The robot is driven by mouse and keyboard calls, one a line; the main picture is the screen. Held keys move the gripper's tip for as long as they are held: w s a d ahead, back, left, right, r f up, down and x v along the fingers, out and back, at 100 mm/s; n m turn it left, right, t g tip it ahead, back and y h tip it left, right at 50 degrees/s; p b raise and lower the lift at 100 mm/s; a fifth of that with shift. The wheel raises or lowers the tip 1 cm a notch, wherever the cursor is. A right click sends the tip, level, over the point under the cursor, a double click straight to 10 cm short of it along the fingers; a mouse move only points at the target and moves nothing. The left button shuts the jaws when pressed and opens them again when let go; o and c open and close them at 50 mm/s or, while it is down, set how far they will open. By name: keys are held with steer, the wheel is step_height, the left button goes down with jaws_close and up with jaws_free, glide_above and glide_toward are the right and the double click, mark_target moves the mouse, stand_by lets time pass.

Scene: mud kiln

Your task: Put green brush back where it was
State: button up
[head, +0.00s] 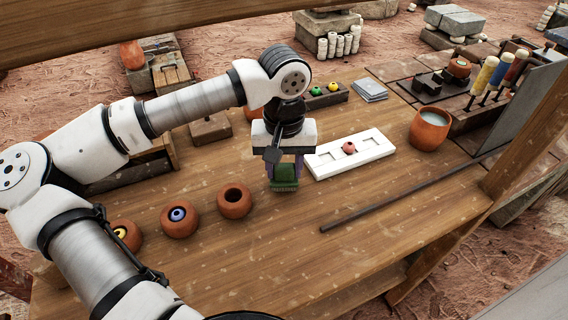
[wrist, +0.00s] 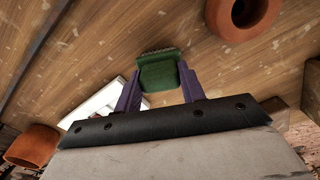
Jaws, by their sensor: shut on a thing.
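The green brush (head: 284,177) is held in my gripper (head: 285,170), low over the middle of the wooden table, with its bristles downward. In the wrist view the green brush (wrist: 160,75) sits between the purple fingers of my gripper (wrist: 158,88). I cannot tell whether the bristles touch the table. The brush is between the empty clay pot on the left and the white tray on the right.
Three clay pots stand left of the brush: an empty one (head: 235,201), one with a blue ring (head: 180,220) and one with a yellow piece (head: 122,235). A white tray (head: 380,150) holds a reddish piece (head: 349,148). A dark rod (head: 400,198) lies in front. A larger clay pot (head: 430,130) stands at right.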

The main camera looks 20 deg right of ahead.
mark_target(284, 166)
steer(key=shift+f, duration=0.2)
steer(key=o, duration=0.9)
steer(key=shift+o, duration=0.2)
steer(key=shift+r, duration=0.1)
step_height(284, 166, up, 12)
steer(key=shift+r, duration=0.15)
